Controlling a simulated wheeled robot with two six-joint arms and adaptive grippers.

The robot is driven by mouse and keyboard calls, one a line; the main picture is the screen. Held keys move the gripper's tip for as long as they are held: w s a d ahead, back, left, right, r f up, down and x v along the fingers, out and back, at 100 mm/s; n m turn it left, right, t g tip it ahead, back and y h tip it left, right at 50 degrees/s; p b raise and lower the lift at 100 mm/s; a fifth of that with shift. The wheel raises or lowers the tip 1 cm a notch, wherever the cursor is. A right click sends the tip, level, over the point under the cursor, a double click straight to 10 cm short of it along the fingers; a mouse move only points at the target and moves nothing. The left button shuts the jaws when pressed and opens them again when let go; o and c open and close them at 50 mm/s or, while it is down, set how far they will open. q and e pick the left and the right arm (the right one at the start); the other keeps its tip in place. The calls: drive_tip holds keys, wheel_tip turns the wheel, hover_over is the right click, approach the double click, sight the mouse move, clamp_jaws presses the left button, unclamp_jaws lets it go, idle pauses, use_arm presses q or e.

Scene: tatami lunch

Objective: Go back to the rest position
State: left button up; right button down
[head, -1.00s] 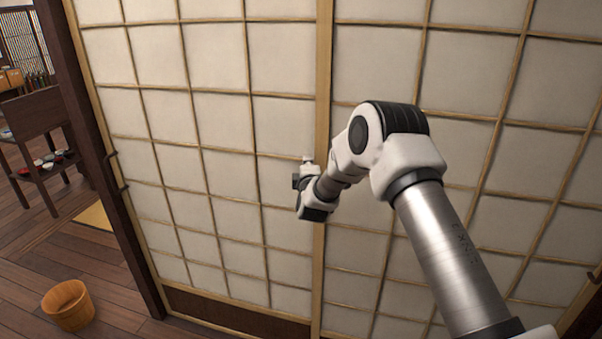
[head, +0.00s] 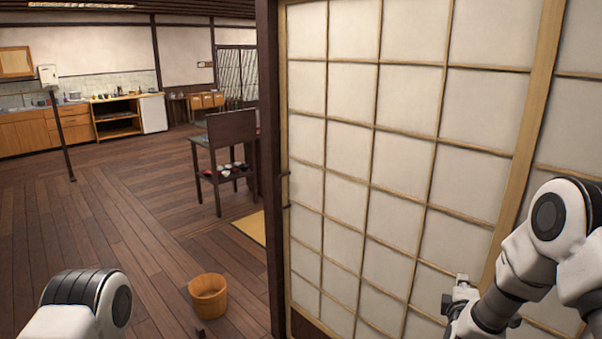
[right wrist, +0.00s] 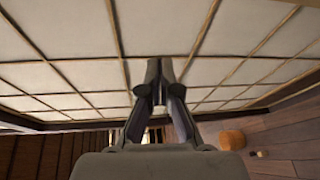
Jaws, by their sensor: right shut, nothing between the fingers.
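My right arm is at the right of the head view, with its wrist and the right gripper (head: 459,299) low in front of the shoji door (head: 385,165). In the right wrist view the right gripper (right wrist: 159,68) has its dark fingers together at the tips, with nothing between them. The door's paper panels (right wrist: 160,28) lie beyond the tips, and I cannot tell the exact gap. My left arm shows only as a white joint with a black ribbed cap at the lower left. My left gripper is out of view.
A wooden tub (head: 208,297) stands on the plank floor (head: 110,225), left of the dark door post (head: 269,150). A dark stand (head: 232,130) holds small bowls behind it. A kitchen counter (head: 28,133) lines the back left. The floor between is mostly open.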

drive_tip(key=s+a+f+g+y+b, duration=0.1)
drive_tip(key=s+a+f+g+y, duration=0.15)
drive_tip(key=s+f, duration=0.5)
drive_tip(key=s+a+f+g+y, duration=0.15)
drive_tip(key=s+a+f, duration=0.25)
drive_tip(key=f, duration=0.6)
drive_tip(key=s+a+f+g+y+b, duration=0.1)
drive_tip(key=s+a+f+g, duration=0.15)
drive_tip(key=s+f, duration=0.4)
drive_tip(key=s+a+f+m+g+y, duration=0.1)
drive_tip(key=s+a+f+m+g, duration=0.1)
drive_tip(key=s+m, duration=0.2)
drive_tip(key=s+a+f+m+g+y, duration=0.1)
drive_tip(key=s+m, duration=0.4)
drive_tip(key=s, duration=0.5)
drive_tip(key=s+a+f+m+g, duration=0.3)
drive_tip(key=s+a+m+g, duration=0.1)
drive_tip(key=s, duration=0.3)
drive_tip(key=shift+s+f+m+g+y, duration=0.25)
drive_tip(key=shift+f+m+g+y, duration=0.15)
drive_tip(key=shift+m+g, duration=0.15)
